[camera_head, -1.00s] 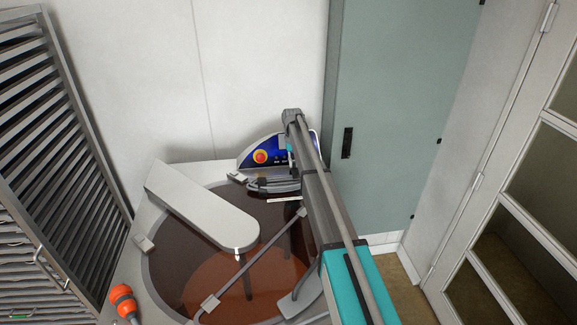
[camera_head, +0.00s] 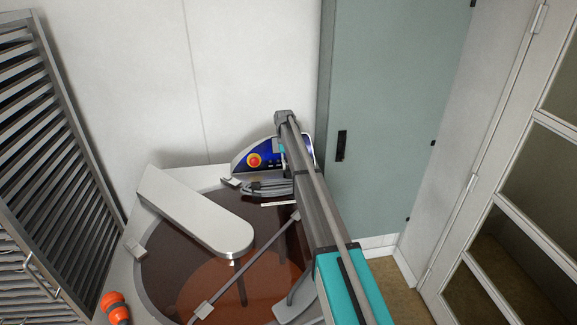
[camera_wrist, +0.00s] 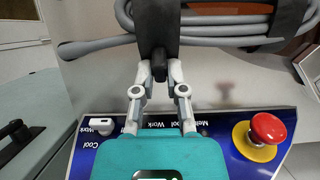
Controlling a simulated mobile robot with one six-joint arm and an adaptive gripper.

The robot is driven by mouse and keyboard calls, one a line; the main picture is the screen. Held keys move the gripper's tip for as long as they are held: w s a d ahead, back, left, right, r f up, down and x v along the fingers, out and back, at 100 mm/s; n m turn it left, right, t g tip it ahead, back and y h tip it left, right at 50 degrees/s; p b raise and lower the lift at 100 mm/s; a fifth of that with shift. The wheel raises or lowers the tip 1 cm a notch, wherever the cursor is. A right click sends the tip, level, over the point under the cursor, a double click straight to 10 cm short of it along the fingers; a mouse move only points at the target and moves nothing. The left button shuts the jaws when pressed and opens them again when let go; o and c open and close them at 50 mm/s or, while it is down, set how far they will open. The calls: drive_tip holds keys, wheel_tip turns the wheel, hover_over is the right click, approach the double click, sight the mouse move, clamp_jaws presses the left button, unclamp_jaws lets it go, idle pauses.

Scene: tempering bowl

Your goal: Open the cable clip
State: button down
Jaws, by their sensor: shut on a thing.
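The cable clip (camera_wrist: 160,25) is a black piece wrapped over a bundle of grey cable (camera_wrist: 220,22) in the wrist view. A narrow black tab hangs from its lower end. My gripper (camera_wrist: 159,66) has its two light-grey fingers shut on this tab, one finger on each side. Whether the clip's latch is open or closed cannot be told. In the head view the looped cable (camera_head: 262,189) lies below the control panel, and my arm hides the fingers and most of the clip.
The blue control panel (camera_head: 262,153) with its red stop button (camera_head: 254,160) is close beside my gripper. The bowl (camera_head: 165,240) has a grey cover (camera_head: 190,213) and a grid bar. A green cabinet (camera_head: 385,110) stands right, a slatted rack (camera_head: 55,130) left.

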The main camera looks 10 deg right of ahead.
drive_tip(key=c, duration=0.7)
unclamp_jaws()
drive_tip(key=shift+w, duration=0.1)
drive_tip(key=shift+s, duration=0.25)
